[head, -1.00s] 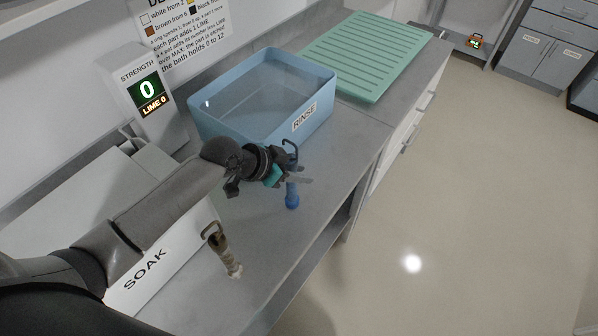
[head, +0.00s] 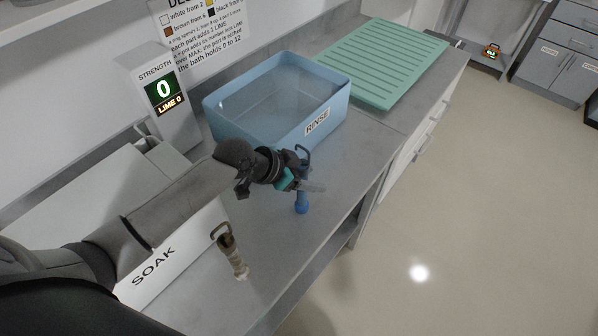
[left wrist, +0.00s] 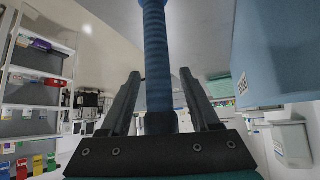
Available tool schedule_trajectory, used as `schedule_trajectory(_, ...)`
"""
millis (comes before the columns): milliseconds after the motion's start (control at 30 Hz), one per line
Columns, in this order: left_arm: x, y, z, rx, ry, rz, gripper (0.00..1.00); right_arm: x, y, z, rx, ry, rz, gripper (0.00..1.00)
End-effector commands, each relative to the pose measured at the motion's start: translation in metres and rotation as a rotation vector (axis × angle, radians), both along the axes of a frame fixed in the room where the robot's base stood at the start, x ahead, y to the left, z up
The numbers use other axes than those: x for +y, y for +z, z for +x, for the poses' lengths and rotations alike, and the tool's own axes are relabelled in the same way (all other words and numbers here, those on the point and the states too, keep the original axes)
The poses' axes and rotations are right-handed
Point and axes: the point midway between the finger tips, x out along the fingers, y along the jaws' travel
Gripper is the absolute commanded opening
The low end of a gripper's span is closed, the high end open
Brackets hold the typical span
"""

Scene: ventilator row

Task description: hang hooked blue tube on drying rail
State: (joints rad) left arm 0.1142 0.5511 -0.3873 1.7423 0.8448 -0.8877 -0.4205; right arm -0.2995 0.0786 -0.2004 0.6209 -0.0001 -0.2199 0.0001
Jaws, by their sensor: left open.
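The hooked blue tube (head: 302,203) stands upright on the grey counter, its dark hook at the top. In the left wrist view the ribbed blue tube (left wrist: 157,60) runs between the two fingers, with a gap on both sides. My left gripper (head: 312,187) is open around the tube at mid-height; its palm and wrist hide part of the tube in the head view. A second hooked tube (head: 232,256), brown and stained, stands on the counter nearer to me. I see no drying rail. My right gripper is not in view.
A blue tub (head: 283,125) marked RINSE stands behind the gripper. A white SOAK bath (head: 165,262) lies under my left arm. A strength display (head: 163,92) stands at the wall. A green ribbed mat (head: 385,62) lies at the back. The counter's front edge is close to the tube.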

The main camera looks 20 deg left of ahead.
Motion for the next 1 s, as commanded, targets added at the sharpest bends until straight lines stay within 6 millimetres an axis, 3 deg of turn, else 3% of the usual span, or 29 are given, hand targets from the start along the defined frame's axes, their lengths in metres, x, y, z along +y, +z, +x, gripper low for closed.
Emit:
schedule_trajectory(600, 0.049, 0.072, -0.054, 0.001, -0.001, 0.004, 0.63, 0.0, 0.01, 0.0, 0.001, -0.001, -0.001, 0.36)
schedule_trajectory(1000, 0.057, 0.085, -0.063, 0.0, 0.0, -0.002, 0.63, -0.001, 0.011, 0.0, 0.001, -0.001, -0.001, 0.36)
